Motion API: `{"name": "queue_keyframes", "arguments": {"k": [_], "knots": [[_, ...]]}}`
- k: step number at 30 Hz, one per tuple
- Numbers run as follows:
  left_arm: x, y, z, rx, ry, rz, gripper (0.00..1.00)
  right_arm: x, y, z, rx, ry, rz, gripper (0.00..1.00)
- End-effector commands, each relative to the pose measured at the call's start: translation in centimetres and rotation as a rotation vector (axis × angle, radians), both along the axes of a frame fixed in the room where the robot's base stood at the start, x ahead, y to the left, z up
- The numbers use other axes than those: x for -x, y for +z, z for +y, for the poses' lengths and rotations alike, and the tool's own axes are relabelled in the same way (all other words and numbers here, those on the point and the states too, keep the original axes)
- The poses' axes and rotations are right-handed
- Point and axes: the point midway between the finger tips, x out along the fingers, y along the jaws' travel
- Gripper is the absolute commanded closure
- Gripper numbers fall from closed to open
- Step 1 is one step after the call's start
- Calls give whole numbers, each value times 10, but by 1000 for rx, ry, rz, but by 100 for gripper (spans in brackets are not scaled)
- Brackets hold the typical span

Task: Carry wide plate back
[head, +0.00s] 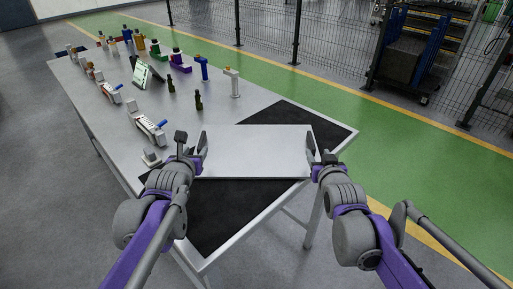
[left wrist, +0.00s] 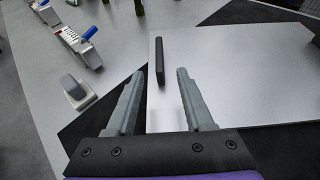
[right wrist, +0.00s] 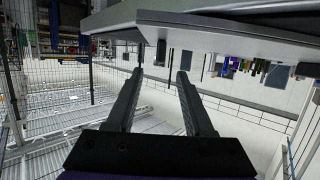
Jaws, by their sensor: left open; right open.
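The wide plate (head: 255,150) is a flat, light grey slab lying level over the dark mat at the near end of the table; I cannot tell if it touches the mat. My left gripper (head: 197,148) is open at its left edge. In the left wrist view, a dark upright handle (left wrist: 160,58) on the plate (left wrist: 225,75) stands in line with the gap between the open fingers (left wrist: 159,74). My right gripper (head: 321,160) is open at its right edge. In the right wrist view, a dark handle (right wrist: 161,52) shows just beyond the fingertips (right wrist: 160,72), near a grey slab edge (right wrist: 190,38).
The black mat (head: 215,215) shows around the plate on the grey table (head: 130,130). Several tools and bottles stand further back, including a white-handled post (head: 234,85) and a small tablet (head: 141,75). A small grey device (head: 151,157) sits near my left gripper.

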Motion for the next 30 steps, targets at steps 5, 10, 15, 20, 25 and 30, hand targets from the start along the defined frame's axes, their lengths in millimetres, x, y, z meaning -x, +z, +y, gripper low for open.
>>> {"name": "queue_keyframes", "arguments": {"k": [5,10,15,20,25,30], "knots": [[-24,-10,0,1,1,0,48,-25,-8,0,0,0,0,48],[-54,-23,0,1,1,0,48,-56,-18,0,-1,0,1,48],[-78,-33,0,1,3,0,48,-81,-25,0,0,0,1,48],[-91,-38,0,1,3,0,48,-94,-29,0,0,0,1,48],[-95,-40,0,1,3,0,48,-98,-31,0,0,0,1,48],[-95,-40,0,1,3,0,48,-98,-31,0,0,0,1,48]]}}
